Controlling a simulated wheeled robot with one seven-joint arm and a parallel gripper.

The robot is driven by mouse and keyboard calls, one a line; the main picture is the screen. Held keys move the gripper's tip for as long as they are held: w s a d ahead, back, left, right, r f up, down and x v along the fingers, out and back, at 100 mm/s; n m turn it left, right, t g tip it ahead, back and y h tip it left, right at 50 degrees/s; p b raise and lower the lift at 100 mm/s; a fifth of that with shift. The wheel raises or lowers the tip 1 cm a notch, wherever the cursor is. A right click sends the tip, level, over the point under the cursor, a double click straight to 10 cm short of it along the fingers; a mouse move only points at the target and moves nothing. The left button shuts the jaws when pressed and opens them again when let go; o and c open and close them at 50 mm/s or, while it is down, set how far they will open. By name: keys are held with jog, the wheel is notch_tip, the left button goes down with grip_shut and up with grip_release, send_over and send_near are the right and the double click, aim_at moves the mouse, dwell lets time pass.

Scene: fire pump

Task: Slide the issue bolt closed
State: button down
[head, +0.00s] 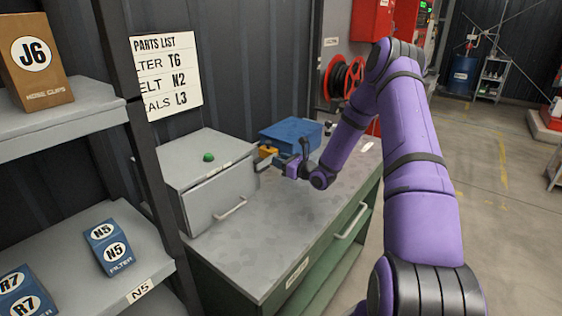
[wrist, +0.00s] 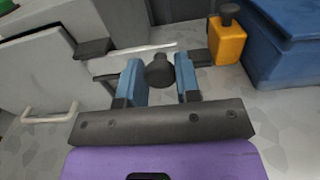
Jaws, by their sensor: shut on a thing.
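The issue bolt shows in the wrist view as a pale rod (wrist: 130,50) with a dark round knob (wrist: 159,72). The rod runs sideways from a dark bracket (wrist: 93,47) on the left to near a yellow block on the right. My gripper (wrist: 158,78) has its two blue fingers on either side of the knob and is shut on it. In the head view my gripper (head: 288,167) is at the right side of a grey cabinet (head: 190,170) on the bench. The bolt is mostly hidden there. Whether the rod's end enters a keeper is unclear.
The yellow block (wrist: 227,42) with a dark top knob stands just right of the bolt, beside a blue bin (wrist: 285,40). The cabinet has a green button (head: 208,157) on top and a handle (head: 230,208) in front. The bench top (head: 285,225) in front is clear.

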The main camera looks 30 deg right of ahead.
aim_at(266, 162)
jog(key=shift+s+a, duration=0.25)
jog(key=shift+a, duration=0.4)
jog(key=shift+s+a, duration=0.2)
jog(key=shift+a, duration=0.5)
jog(key=shift+s+a, duration=0.25)
jog(key=shift+a, duration=0.4)
jog(key=c, duration=0.8)
grip_release()
jog(key=shift+a, duration=0.1)
jog(key=shift+s+d, duration=0.3)
jog(key=shift+s, duration=0.2)
jog(key=v, duration=0.9)
jog(key=shift+s, duration=0.4)
